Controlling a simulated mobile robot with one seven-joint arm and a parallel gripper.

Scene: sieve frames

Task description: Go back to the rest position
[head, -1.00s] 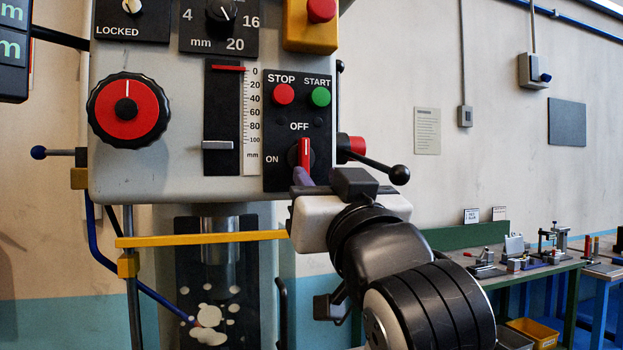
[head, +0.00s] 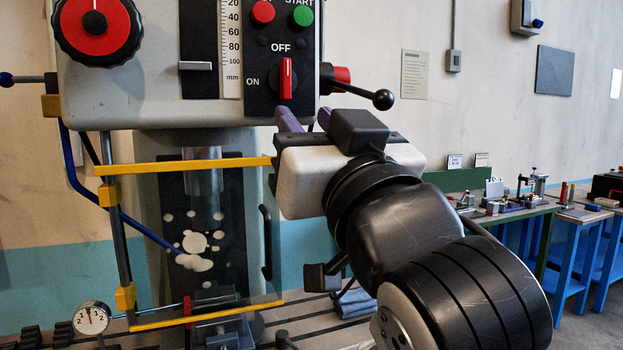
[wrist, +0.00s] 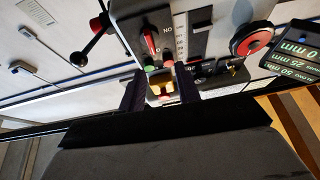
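My gripper (head: 303,115) is in front of the machine's control panel, just below the red rotary switch (head: 287,78). Its two purple fingers stand apart with nothing between them. In the wrist view, the gripper (wrist: 160,88) also shows its fingers spread and empty. The switch stands upright, its white line pointing at OFF, with ON to its lower left. It appears clear of the fingers, and it also shows in the wrist view (wrist: 151,40).
A lever with a black ball (head: 383,99) sticks out right of the panel, close above my gripper. A yellow-framed clear guard (head: 185,166) is at left below. A dial gauge (head: 92,318) stands lower left. A workbench with tools (head: 510,208) is along the right wall.

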